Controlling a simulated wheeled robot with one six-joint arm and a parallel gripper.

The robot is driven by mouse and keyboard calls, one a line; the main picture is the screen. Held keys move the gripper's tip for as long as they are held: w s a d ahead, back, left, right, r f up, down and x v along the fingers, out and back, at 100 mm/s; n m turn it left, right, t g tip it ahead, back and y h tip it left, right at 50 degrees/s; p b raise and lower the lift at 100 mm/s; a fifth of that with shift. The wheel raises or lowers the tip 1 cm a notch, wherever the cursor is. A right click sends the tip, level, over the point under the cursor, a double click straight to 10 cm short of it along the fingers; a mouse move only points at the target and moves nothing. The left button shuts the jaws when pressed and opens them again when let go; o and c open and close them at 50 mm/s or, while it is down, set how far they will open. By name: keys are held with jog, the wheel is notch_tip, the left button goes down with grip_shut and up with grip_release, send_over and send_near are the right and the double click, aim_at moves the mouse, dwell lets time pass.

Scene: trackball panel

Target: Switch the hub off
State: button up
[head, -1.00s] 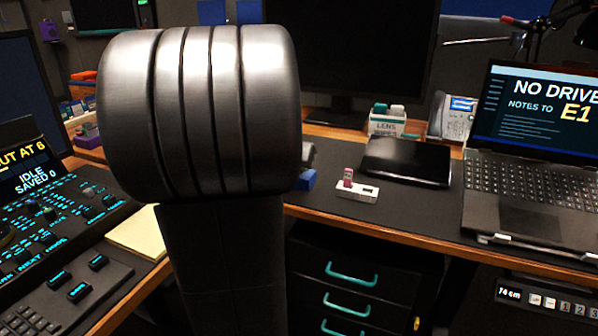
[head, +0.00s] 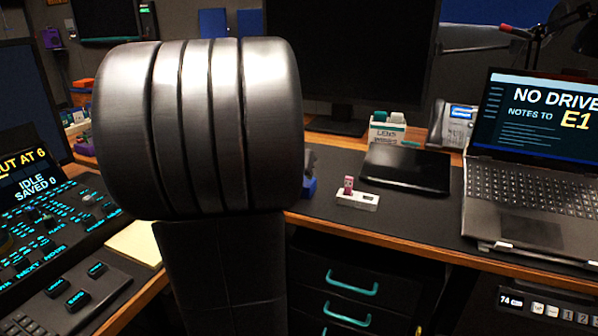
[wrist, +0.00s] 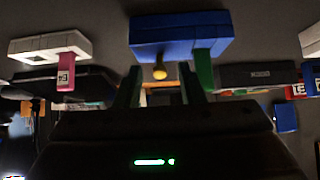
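Two hub-like blocks show, and I cannot tell for sure which is the task's hub. A blue block (wrist: 178,32) with a round yellow knob (wrist: 159,72) and a green stick (wrist: 204,68) is ahead of my gripper in the wrist view, which looks upside down. A blue piece (head: 309,187) shows beside my arm in the head view. A white block (head: 357,200) with a pink stick (head: 348,184) stands to its right; the wrist view shows it at left (wrist: 45,47). My gripper (wrist: 162,88) has its fingers apart, with nothing seen between them; my arm hides it in the head view.
A black flat device (head: 405,170) lies behind the white block. A laptop (head: 530,165) stands at right, and a labelled box (head: 387,132) at the back. A control panel (head: 45,225) is at left. Teal-handled drawers (head: 350,283) sit under the desk's front edge.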

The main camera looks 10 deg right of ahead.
jog(key=p+v, duration=0.3)
jog(key=v, duration=1)
jog(key=b+x, duration=0.3)
jog(key=x, duration=1)
jog(key=shift+w+d+f, duration=0.15)
jog(key=shift+w+f, duration=0.05)
jog(key=shift+f, duration=0.1)
jog(key=shift+r, duration=0.2)
jog(key=shift+f, duration=0.15)
